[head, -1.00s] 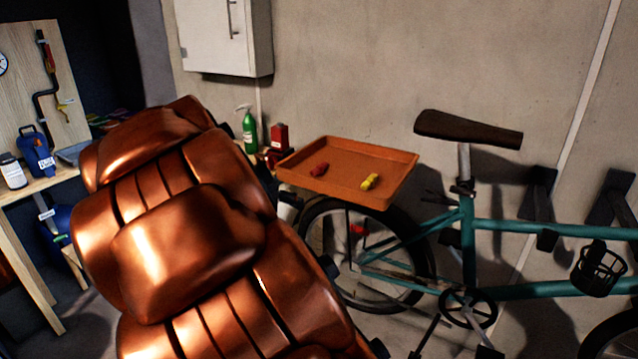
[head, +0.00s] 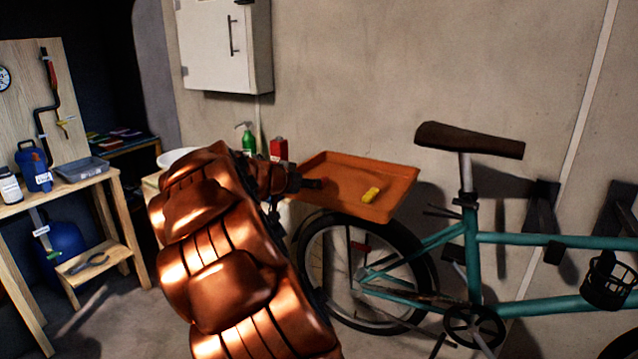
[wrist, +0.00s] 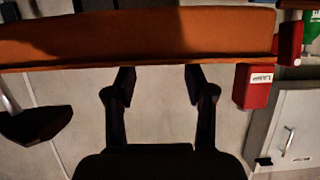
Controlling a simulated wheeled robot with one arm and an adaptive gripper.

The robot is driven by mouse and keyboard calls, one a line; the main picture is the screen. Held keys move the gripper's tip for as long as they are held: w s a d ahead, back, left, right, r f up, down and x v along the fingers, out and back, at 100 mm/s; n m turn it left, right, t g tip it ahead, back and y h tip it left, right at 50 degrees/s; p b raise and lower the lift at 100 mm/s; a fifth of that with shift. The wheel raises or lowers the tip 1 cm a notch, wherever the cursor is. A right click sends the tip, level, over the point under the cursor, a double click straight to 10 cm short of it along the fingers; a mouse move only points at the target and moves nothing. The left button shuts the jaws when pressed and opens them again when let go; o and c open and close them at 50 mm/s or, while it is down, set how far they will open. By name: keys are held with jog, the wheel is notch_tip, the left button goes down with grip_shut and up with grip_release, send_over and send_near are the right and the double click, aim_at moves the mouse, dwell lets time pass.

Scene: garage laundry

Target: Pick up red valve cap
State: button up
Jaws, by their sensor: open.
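The orange tray (head: 394,174) stands over the bicycle's rear wheel in the head view, and its orange side fills the top of the wrist view (wrist: 150,38). A small yellow piece (head: 371,194) lies on the tray. The red valve cap does not show in either current view; in the head view my gripper and arm cover the tray's left part, where a red piece lay earlier. My gripper (head: 310,184) is at the tray's left side. In the wrist view its two dark fingers (wrist: 160,78) are apart, with nothing between them, pointing towards the tray.
A red container (head: 279,149) and a green pump bottle (head: 248,138) stand behind my arm, left of the tray. The teal bicycle (head: 540,240) with its dark saddle (head: 470,139) is close on the right. A white cabinet (head: 223,45) hangs on the wall above.

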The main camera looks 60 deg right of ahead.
jog(key=shift+f+p+x, duration=0.2)
jog(key=shift+p+x, duration=0.5)
jog(key=shift+x, duration=2.25)
jog(key=shift+w+a, duration=0.15)
jog(key=shift+c, duration=0.3)
jog(key=c, duration=0.8)
